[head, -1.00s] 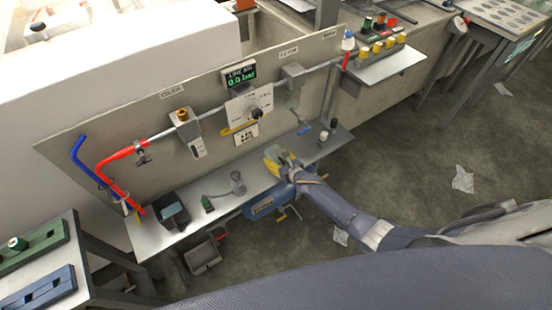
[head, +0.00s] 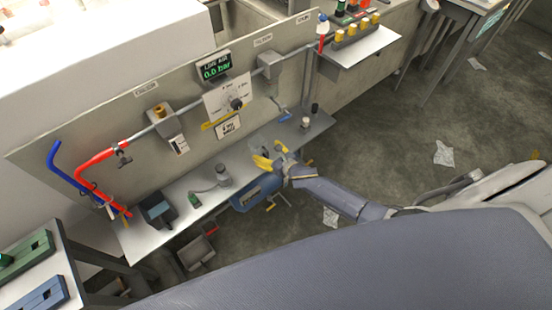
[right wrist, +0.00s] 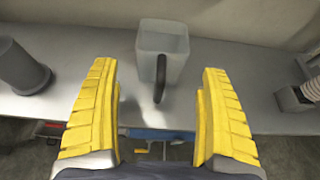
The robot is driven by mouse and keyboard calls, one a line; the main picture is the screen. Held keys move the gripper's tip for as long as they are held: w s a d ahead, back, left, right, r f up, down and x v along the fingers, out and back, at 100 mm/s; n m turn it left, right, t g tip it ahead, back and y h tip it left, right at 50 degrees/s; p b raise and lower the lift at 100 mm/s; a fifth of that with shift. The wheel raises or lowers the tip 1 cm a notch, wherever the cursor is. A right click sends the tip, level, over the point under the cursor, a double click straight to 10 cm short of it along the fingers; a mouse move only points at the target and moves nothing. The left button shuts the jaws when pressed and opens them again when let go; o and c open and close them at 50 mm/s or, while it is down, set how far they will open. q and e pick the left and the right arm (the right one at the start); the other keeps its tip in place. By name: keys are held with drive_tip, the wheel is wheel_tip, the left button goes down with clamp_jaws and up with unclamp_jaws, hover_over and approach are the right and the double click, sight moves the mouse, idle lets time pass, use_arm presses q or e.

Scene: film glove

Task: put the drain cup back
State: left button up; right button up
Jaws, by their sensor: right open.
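A grey, box-shaped cup with an open top, which looks like the drain cup (right wrist: 163,47), stands on the metal bench in the right wrist view. Its dark curved handle points toward my right gripper. My right gripper (head: 271,155) has yellow fingers and is at the front edge of the bench in the head view. It is open and empty. In the right wrist view its fingers (right wrist: 158,112) are spread on either side of the handle's line, with the cup farther off and apart from them. My left gripper is not in view.
The bench (head: 150,236) carries a grey canister (head: 223,173) left of the gripper and a dark box (head: 157,209). Behind stands a panel with a pipe, a dial plate (head: 232,101) and a 0.0 bar readout (head: 214,68). A blue tank (head: 255,191) sits under the bench edge.

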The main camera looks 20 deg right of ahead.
drive_tip(key=v, duration=0.6)
drive_tip(key=s+d+f+m+g+h, duration=0.2)
drive_tip(key=s+d+f+m+g, duration=0.1)
drive_tip(key=s+f+m, duration=0.85)
drive_tip(key=s+d+f+m+g+h, duration=0.1)
drive_tip(key=s+d+f+m+g, duration=0.2)
drive_tip(key=s+f+m, duration=0.85)
drive_tip(key=s+a+f+m+g, duration=0.1)
drive_tip(key=s+f+m, duration=0.3)
drive_tip(key=s, duration=0.5)
drive_tip(key=s+f+m+g, duration=0.2)
drive_tip(key=s+f+m, duration=0.2)
drive_tip(key=s, duration=0.6)
drive_tip(key=s+a+f+m+g+h, duration=0.1)
drive_tip(key=s+f+m+g, duration=0.1)
drive_tip(key=s+f+m, duration=0.2)
drive_tip(key=s+f, duration=0.3)
drive_tip(key=s, duration=0.3)
drive_tip(key=shift+a+m+g, duration=0.3)
drive_tip(key=shift+a+m, duration=0.05)
drive_tip(key=shift+m, duration=0.05)
drive_tip(key=shift+f, duration=0.1)
